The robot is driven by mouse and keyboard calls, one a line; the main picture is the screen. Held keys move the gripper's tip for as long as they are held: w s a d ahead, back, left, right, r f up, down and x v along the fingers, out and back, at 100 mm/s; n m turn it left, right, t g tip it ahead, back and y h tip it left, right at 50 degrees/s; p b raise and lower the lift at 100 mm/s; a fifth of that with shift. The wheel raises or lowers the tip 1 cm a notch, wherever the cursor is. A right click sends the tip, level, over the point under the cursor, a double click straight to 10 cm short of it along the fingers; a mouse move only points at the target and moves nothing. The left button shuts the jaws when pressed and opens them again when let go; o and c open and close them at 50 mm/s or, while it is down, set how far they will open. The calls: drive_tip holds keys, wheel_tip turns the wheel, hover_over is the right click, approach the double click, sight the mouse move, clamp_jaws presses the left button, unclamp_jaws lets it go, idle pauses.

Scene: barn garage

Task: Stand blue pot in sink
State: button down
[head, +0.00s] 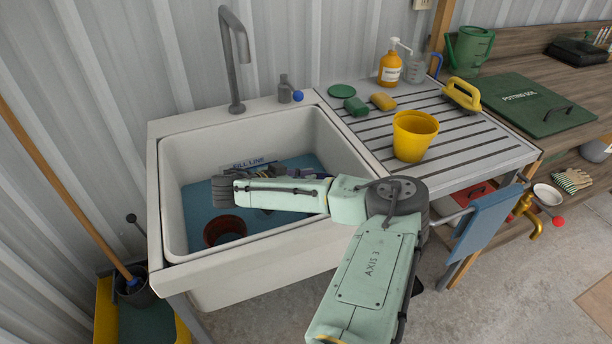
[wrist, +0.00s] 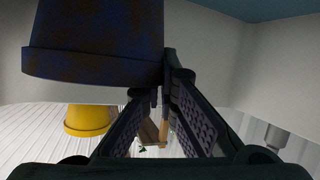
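A round, dark pot (head: 224,231) with a reddish rim stands in the sink's front left, its opening up. The white sink (head: 181,161) has a blue bottom.
A grey faucet (head: 236,60) rises behind the sink. The slatted drainboard at right (head: 455,140) holds a yellow pot (head: 413,137), sponges (head: 382,101), a brush (head: 462,95) and a soap bottle (head: 390,68). The sink walls stand close around my gripper.

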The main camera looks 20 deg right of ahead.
drive_tip(key=shift+f+b, duration=0.45)
drive_tip(key=shift+f, duration=0.2)
drive_tip(key=c, duration=2.3)
unclamp_jaws()
drive_tip(key=o, duration=0.5)
drive_tip(key=shift+r, duration=0.1)
